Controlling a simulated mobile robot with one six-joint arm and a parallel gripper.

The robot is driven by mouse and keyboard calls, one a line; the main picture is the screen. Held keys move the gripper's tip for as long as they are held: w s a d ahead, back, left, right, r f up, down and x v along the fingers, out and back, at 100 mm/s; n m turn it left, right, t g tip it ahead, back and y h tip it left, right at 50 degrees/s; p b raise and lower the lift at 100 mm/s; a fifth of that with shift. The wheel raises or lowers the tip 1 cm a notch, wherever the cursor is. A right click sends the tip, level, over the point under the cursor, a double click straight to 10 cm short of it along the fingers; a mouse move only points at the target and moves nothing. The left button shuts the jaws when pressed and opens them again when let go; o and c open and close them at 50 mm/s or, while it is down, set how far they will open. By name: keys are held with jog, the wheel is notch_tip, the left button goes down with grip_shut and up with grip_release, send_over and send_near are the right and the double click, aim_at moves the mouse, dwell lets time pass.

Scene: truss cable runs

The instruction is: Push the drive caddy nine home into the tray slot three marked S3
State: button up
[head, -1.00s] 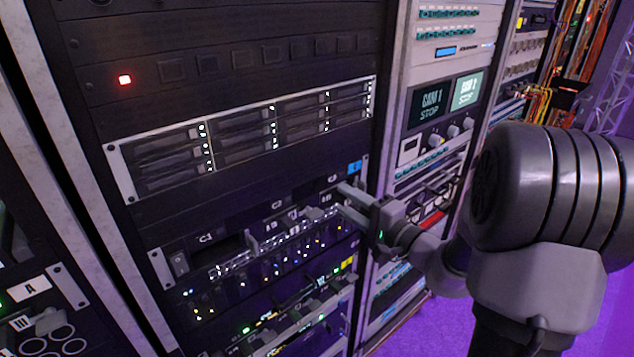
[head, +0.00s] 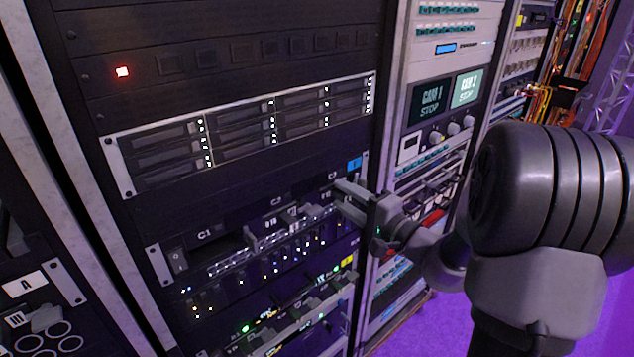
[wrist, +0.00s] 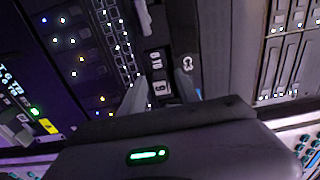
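The tray bay (head: 225,247) is a dark opening in the rack with labels C1, C2 and what looks like C3 above it; I cannot read an S3 mark. Light grey caddy fronts (head: 272,236) stick out in its middle. My gripper (head: 341,196) is at the right end of the bay, its two fingers apart. Contact with the caddy cannot be told.
A silver-framed drive unit (head: 240,130) is above the bay. Lit patch rows (head: 270,265) and cabling run below it. A pale rack (head: 440,110) with CAM screens stands close on the right, behind my arm.

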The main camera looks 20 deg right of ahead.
grip_shut()
jog(key=shift+s+d, duration=0.1)
jog(key=shift+b+v, duration=0.45)
jog(key=shift+v, duration=0.45)
jog(key=shift+r, duration=0.15)
jog(key=b+v, duration=0.5)
jog(key=v, duration=0.5)
jog(key=shift+r, duration=0.1)
jog(key=shift+v, duration=2)
